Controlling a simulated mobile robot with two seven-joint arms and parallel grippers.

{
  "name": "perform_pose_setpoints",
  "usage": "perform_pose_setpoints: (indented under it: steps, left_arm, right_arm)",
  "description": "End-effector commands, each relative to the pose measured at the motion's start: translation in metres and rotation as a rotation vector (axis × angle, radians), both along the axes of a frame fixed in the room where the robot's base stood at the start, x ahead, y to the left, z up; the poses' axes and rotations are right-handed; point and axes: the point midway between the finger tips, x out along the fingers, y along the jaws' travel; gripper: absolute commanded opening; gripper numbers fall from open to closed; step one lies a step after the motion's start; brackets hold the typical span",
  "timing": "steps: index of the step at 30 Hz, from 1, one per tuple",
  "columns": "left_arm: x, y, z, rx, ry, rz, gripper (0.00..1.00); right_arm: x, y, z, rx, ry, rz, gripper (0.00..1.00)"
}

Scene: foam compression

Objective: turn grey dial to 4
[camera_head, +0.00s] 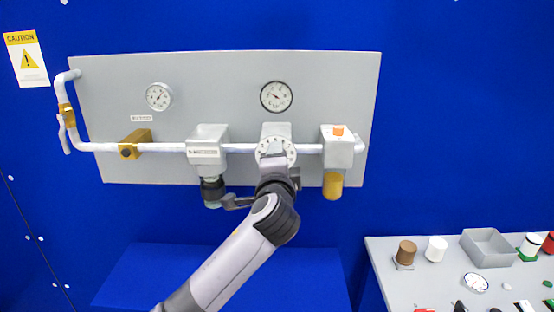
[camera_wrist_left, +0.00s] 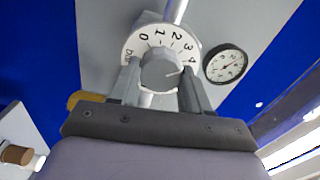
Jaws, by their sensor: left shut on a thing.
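The grey dial (camera_wrist_left: 160,70) is a round knob on a white numbered plate (camera_wrist_left: 133,44), with 0 to 4 readable in the left wrist view. A thin line on the knob points right, toward or just below the 4; I cannot tell exactly. My left gripper (camera_wrist_left: 161,82) is shut on the knob, one finger on each side. In the head view the white dial plate (camera_head: 288,147) sits on a grey box on the pipe, and my left gripper (camera_head: 274,160) covers its lower part. My right gripper is not in view.
A grey panel (camera_head: 330,80) carries two gauges (camera_head: 276,96) (camera_head: 159,97), a pipe (camera_head: 240,148), a regulator box (camera_head: 207,140) left of the dial and a box with an orange top (camera_head: 337,148) right of it. A grey bench (camera_head: 390,260) with small items stands lower right.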

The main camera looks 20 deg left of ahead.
Motion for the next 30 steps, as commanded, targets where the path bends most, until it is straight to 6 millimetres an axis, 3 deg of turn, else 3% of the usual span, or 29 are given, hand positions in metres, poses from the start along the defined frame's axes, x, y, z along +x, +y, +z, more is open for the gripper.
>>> perform_pose_setpoints:
  steps: [10,26,27,29,30]
  left_arm:
    - [0.0001,-0.0002,-0.0012,0.138,0.041,0.0,0.17]
    - [0.0001,-0.0002,-0.0013,0.161,0.048,0.0,0.17]
    - [0.0001,-0.0002,-0.0013,0.161,0.048,0.0,0.5]
    - [0.0001,-0.0002,-0.0013,0.161,0.048,0.0,0.7]
    - [0.0001,-0.0002,-0.0012,0.161,0.048,0.0,0.73]
  right_arm:
    - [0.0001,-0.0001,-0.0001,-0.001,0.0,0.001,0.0]
    - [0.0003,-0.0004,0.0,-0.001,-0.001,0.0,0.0]
    - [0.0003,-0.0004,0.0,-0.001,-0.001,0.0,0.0]
    - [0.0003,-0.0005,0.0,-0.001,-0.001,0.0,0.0]
    - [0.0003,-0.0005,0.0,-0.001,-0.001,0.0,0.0]
